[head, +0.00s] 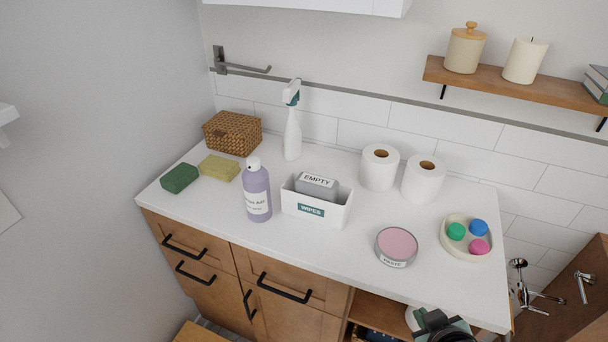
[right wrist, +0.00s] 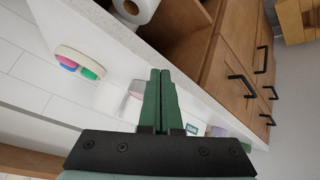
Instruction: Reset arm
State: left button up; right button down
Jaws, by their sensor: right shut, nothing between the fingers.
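My right gripper (head: 442,326) shows at the bottom edge of the head view, in front of the counter's front edge at the right. In the right wrist view its green fingers (right wrist: 159,100) are pressed together with nothing between them. It is apart from the things on the white counter (head: 330,248). My left gripper is not in view.
On the counter stand a pink-lidded paste tin (head: 397,243), a dish with coloured caps (head: 448,245), two paper rolls (head: 380,168), a wipes box (head: 330,216), a purple bottle (head: 257,190), a spray bottle (head: 292,130), sponges (head: 179,178) and a basket (head: 232,133). Drawers (head: 290,280) sit below.

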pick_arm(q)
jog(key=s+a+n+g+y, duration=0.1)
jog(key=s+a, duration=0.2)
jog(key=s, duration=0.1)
pick_arm(e)
jog(key=s+f+m+g+y, duration=0.15)
jog(key=s+f+g, duration=0.35)
jog(key=s, duration=0.7)
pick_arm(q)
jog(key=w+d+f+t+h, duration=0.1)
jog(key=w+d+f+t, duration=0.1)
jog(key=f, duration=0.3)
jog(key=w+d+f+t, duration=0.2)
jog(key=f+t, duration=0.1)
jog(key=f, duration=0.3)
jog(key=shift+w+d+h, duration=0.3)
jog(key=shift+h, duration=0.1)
pick_arm(e)
jog(key=w+a+f+t+y, duration=0.1)
jog(key=w+a+f+t, duration=0.1)
jog(key=f, duration=0.3)
jog(key=w+a+f+t+y, duration=0.1)
jog(key=w+a+f+t, duration=0.1)
jog(key=f, duration=0.4)
jog(key=shift+w+a+f+t, duration=0.15)
jog(key=shift+a+f+t, duration=0.05)
jog(key=shift+a+t, duration=0.4)
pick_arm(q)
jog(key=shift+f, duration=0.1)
